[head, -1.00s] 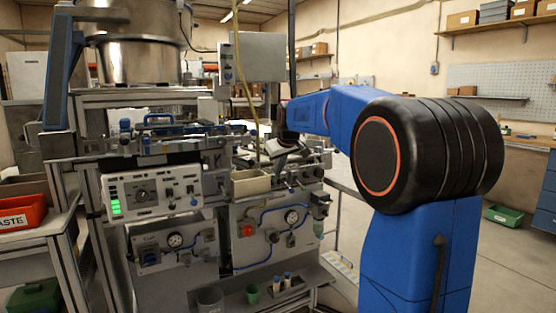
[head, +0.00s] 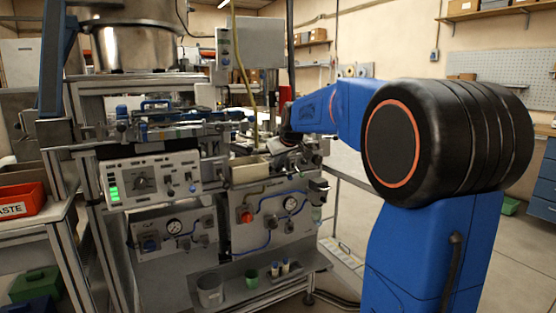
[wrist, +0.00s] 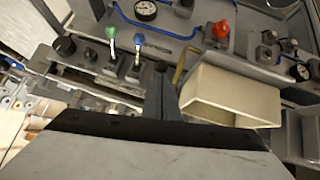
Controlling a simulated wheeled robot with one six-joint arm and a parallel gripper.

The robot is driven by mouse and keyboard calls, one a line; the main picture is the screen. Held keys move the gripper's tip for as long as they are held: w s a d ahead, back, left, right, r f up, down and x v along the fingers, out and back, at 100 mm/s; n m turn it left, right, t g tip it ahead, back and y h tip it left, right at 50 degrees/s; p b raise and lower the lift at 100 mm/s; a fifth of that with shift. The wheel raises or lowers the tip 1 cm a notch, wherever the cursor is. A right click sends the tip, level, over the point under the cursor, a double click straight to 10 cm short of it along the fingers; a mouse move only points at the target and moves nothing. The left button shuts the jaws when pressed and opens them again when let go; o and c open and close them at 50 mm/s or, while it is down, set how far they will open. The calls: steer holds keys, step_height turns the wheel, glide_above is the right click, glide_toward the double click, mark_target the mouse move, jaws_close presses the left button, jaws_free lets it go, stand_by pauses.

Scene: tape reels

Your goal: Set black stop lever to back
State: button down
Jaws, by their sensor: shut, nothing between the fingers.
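In the wrist view a black round knob (wrist: 65,46), which looks like the black stop lever's top, stands at the upper left. A green-tipped lever (wrist: 110,34) and a blue-tipped lever (wrist: 139,41) stand to its right. I cannot tell which way the black one is set. My gripper (wrist: 160,78) is shut and empty, its narrow dark fingers right of the levers and apart from the black knob. In the head view my gripper (head: 278,143) is small and partly hidden, over the right part of the machine; the black lever cannot be made out there.
A cream bin (wrist: 230,92) is close right of my fingers; it also shows in the head view (head: 250,171). A red knob (wrist: 221,28) and a gauge (wrist: 145,10) are on the front panel. A control box (head: 150,180) and red waste bin (head: 20,203) are left.

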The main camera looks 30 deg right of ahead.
steer(key=f, duration=0.1)
steer(key=s+f+t, duration=0.1)
steer(key=f, duration=0.1)
steer(key=shift+s, duration=0.15)
steer(key=shift+r, duration=0.2)
steer(key=shift+r, duration=0.6)
stand_by(0.3)
steer(key=v, duration=1.7)
steer(key=shift+s, duration=0.35)
steer(key=shift+f, duration=0.15)
